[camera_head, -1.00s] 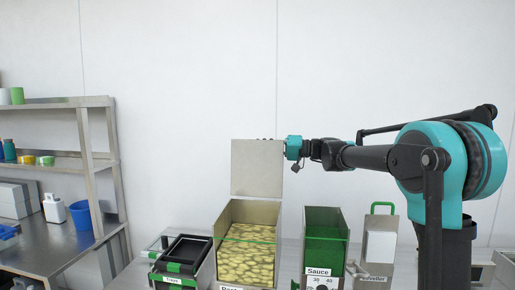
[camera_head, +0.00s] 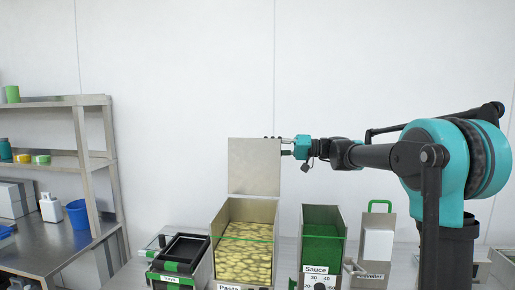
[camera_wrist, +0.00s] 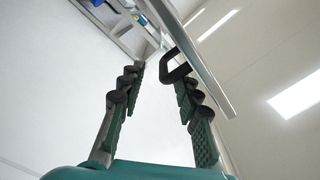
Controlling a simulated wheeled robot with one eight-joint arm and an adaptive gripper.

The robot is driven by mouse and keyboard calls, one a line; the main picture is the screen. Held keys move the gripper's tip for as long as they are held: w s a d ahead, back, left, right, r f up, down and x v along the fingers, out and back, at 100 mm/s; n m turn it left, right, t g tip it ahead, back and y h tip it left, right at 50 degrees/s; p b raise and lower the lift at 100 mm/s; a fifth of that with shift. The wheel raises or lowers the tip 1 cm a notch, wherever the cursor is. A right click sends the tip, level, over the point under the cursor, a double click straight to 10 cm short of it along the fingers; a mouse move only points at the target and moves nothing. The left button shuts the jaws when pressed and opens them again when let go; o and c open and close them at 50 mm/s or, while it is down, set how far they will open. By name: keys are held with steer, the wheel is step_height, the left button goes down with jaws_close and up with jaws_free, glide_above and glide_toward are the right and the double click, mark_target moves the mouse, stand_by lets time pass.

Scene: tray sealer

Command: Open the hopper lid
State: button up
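The hopper lid (camera_head: 254,166) is a plain grey square panel that stands upright behind the open pasta hopper (camera_head: 227,204), whose yellow contents (camera_head: 243,256) show. My gripper (camera_head: 284,147) is just right of the lid's upper right edge. In the wrist view its two ridged fingers (camera_wrist: 160,72) are spread apart with nothing held between them. The dark loop handle (camera_wrist: 173,72) on the lid panel (camera_wrist: 200,62) is close to the right fingertip; I cannot tell whether they touch.
The green sauce bin (camera_head: 323,238) stands right of the hopper, with a white dispenser box (camera_head: 378,244) beyond. Black trays (camera_head: 186,248) stand at the left. A steel shelf unit (camera_head: 85,150) is at the far left. The wall above is clear.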

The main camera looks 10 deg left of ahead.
steer(key=d, duration=0.8)
steer(key=shift+w+d, duration=0.15)
steer(key=shift+w, duration=0.1)
